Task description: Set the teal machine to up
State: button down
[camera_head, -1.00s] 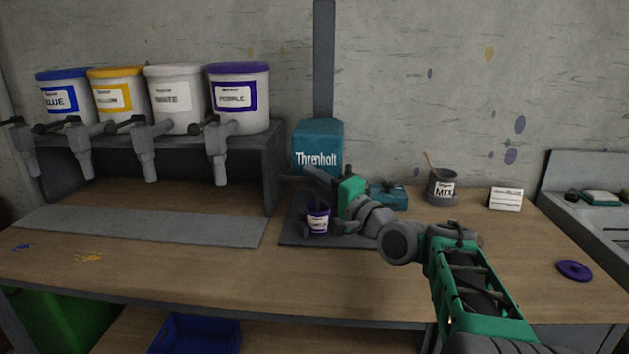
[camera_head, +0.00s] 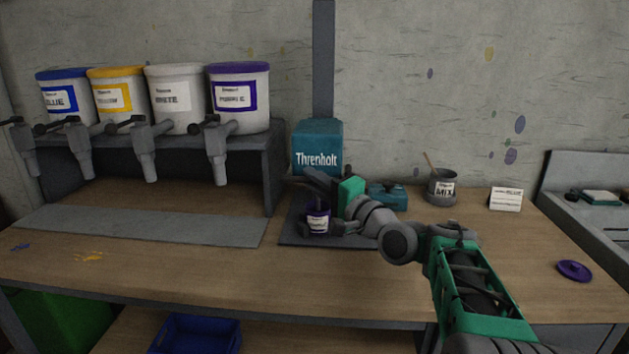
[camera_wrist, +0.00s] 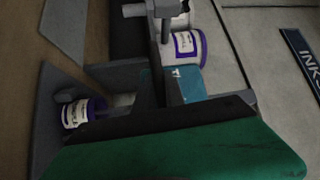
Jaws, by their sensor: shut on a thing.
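The teal machine (camera_head: 318,145), labelled Threnholt, stands against the wall post behind the workbench. It shows in part in the wrist view (camera_wrist: 190,85). A small tub with a purple rim (camera_head: 318,221) stands on the dark plate in front of it; the tub is at the left of the wrist view (camera_wrist: 78,113). My gripper (camera_head: 322,197) is at the machine's front, just above and beside the tub. Its dark fingers are shut on the machine's lever; the exact contact is mostly hidden by the fingers. The wrist view shows my gripper (camera_wrist: 135,105) from close behind.
Several paint buckets, the purple one (camera_head: 239,98) nearest, stand on a shelf at left with taps below. A small teal box (camera_head: 388,197), a MIX pot (camera_head: 441,187) and a card (camera_head: 506,199) are at right. A purple lid (camera_head: 574,270) lies on the bench.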

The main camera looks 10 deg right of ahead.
dwell(0.4)
notch_tip(320, 180, up, 11)
jog(key=p, duration=0.7)
jog(key=shift+r, duration=0.15)
jog(key=c, duration=1.6)
grip_release()
jog(key=shift+c, duration=0.2)
jog(key=shift+o, duration=1.2)
jog(key=shift+s+d, duration=0.1)
jog(key=v, duration=0.7)
jog(key=shift+s+b, duration=0.3)
jog(key=shift+b, duration=0.05)
